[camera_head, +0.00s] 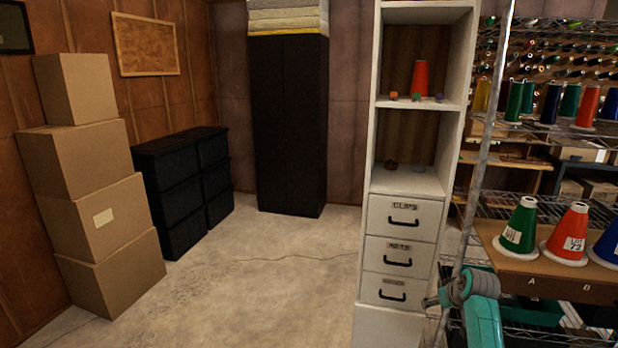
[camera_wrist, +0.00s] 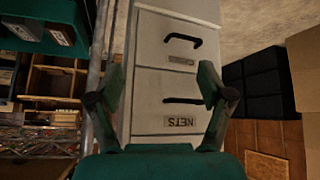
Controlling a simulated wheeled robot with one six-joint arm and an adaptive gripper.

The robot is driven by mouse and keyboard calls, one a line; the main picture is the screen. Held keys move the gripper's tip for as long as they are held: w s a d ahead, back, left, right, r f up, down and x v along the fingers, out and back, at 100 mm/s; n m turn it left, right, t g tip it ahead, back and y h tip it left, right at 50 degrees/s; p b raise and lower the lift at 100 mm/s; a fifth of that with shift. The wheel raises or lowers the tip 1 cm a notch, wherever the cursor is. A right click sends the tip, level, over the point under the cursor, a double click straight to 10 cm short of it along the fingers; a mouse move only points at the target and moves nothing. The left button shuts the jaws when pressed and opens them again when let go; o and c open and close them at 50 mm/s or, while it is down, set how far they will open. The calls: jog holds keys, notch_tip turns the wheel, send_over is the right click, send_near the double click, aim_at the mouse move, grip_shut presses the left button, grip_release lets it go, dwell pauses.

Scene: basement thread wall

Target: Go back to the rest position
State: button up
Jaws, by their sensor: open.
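My gripper (camera_wrist: 161,82) shows in the wrist view with its two dark green fingers spread apart and nothing between them. It faces the white drawer unit (camera_wrist: 150,60); the gap to the drawers is hard to judge. The label NETS appears upside down in that view, just beyond the fingers. In the head view part of my teal and grey arm (camera_head: 480,310) shows at the lower right, in front of the lower shelving and beside the drawer unit (camera_head: 402,222). The fingers cannot be made out there.
A metal pole (camera_head: 487,140) stands close to my arm. A wire rack on the right holds thread cones, including a green cone (camera_head: 520,228) and a red cone (camera_head: 569,232) on a brown board (camera_head: 515,268). Stacked boxes (camera_head: 95,200) stand at left. The middle floor (camera_head: 270,285) is clear.

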jog(key=s+a+f+t, duration=0.1)
jog(key=s+a+f, duration=0.3)
jog(key=s+f, duration=0.3)
jog(key=s+a+f+m+t, duration=0.1)
jog(key=s+a+f, duration=0.2)
jog(key=s+f, duration=0.4)
jog(key=s+a+f, duration=0.4)
jog(key=s+f, duration=0.3)
jog(key=s, duration=0.1)
jog(key=s+a+f+t+h, duration=0.1)
jog(key=s+a+f, duration=0.15)
jog(key=s, duration=0.85)
jog(key=s+a+r+t, duration=0.15)
jog(key=s+r, duration=0.25)
jog(key=s, duration=0.6)
jog(key=s+a+r+t, duration=0.1)
jog(key=s+a+r, duration=0.2)
jog(key=s, duration=0.8)
jog(key=s+a+r+t, duration=0.2)
jog(key=s+r, duration=1.2)
jog(key=r, duration=0.3)
jog(key=shift+r+y, duration=0.35)
jog(key=shift+y, duration=0.05)
jog(key=shift+o, duration=0.2)
